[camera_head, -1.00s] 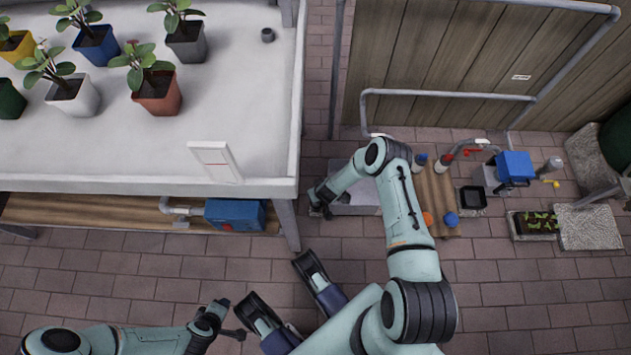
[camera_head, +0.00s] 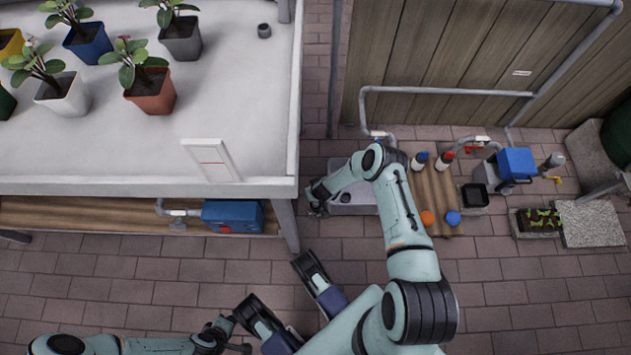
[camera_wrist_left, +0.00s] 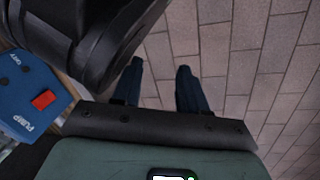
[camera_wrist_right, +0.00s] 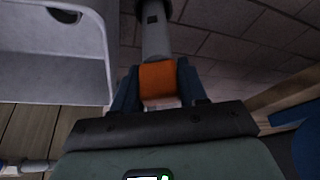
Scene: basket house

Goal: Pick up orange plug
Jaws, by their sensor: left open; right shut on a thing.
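My right gripper (camera_wrist_right: 158,88) is shut on an orange plug (camera_wrist_right: 158,80), which sits between its blue fingers in the right wrist view. A grey post-like part shows just beyond the plug; I cannot tell if they touch. In the head view my right gripper (camera_head: 316,207) is small, between the table leg and the grey basin (camera_head: 352,204), and the held plug cannot be made out there. My left gripper (camera_wrist_left: 160,88) is open and empty over the brick floor; it also shows in the head view (camera_head: 240,336).
A wooden pallet (camera_head: 436,185) holds two bottles, an orange round piece (camera_head: 427,218) and a blue one (camera_head: 453,219). A white table (camera_head: 100,150) with potted plants stands left, a blue pump box (camera_head: 233,215) beneath it. Open brick floor lies in front.

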